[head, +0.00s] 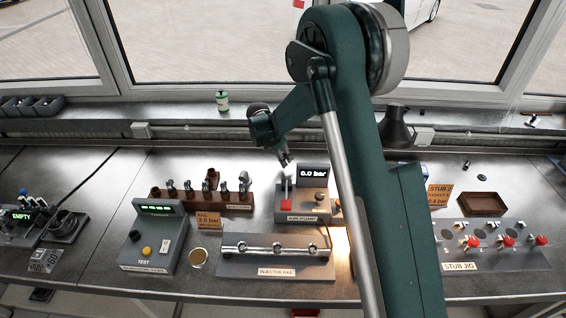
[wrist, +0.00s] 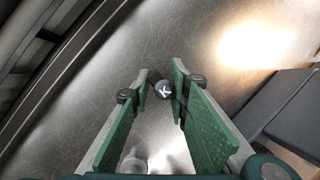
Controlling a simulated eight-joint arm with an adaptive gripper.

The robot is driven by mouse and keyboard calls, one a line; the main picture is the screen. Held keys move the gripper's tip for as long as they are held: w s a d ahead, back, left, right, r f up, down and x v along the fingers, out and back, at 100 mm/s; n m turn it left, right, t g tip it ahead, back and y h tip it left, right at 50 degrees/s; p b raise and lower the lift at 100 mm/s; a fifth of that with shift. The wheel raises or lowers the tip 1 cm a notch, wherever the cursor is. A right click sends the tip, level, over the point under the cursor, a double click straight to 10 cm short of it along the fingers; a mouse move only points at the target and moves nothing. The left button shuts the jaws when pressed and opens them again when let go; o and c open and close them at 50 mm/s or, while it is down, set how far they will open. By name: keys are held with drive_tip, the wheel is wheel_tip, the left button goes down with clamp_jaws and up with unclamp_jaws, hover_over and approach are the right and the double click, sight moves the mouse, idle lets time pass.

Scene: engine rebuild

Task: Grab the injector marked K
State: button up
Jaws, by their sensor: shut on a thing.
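The injector marked K (wrist: 163,90) shows in the wrist view as a dark round cap with a white letter K, between the tips of my gripper (wrist: 160,76). My gripper's green fingers are shut on it. Most of the injector's body is hidden or too small to make out. In the head view my gripper (head: 284,159) points down behind the grey box with the 0.0 bar display (head: 313,174); the K cannot be read there. Several other injectors stand in a brown rack (head: 200,203) to the left of my gripper.
The injector rail (head: 277,257) lies at the front middle of the bench. A test box (head: 152,245) stands left of it, and the stub jig (head: 495,262) is at the right. A brown tray (head: 482,204) lies behind the jig. My arm hides part of the middle right.

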drive_tip(key=shift+r, duration=3.7)
